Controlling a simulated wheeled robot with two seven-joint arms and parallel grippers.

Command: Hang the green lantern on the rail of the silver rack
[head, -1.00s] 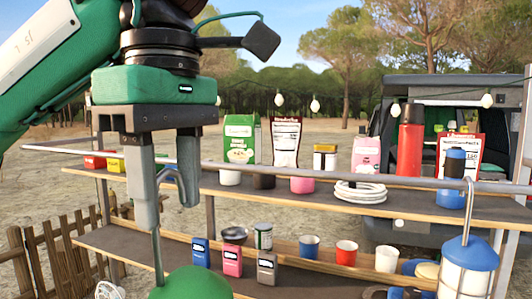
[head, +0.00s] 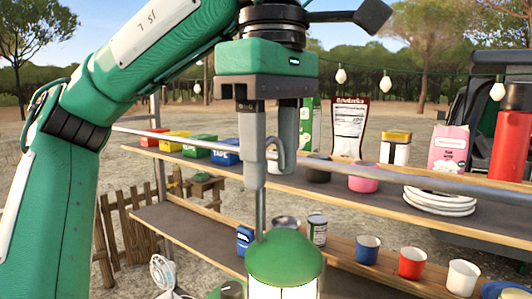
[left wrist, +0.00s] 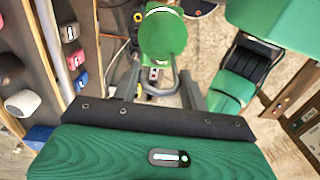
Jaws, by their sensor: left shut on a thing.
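The green lantern (head: 284,258) has a domed green cap, a pale glowing body and a long metal stem with a hooked top. My left gripper (head: 268,165) is shut on its hook, and the lantern hangs upright below. The left wrist view shows the green cap (left wrist: 163,38) beyond the fingers (left wrist: 158,90). The silver rack's rail (head: 395,178) runs across the picture, passing close by the fingers and hook. I cannot tell whether the hook is over the rail or in front of it. The lantern's lower end is cut off by the picture edge. My right gripper is not in view.
The lower shelf (head: 200,235) holds cans and mugs. A wooden fence (head: 128,238) and a white fan (head: 163,272) stand at left.

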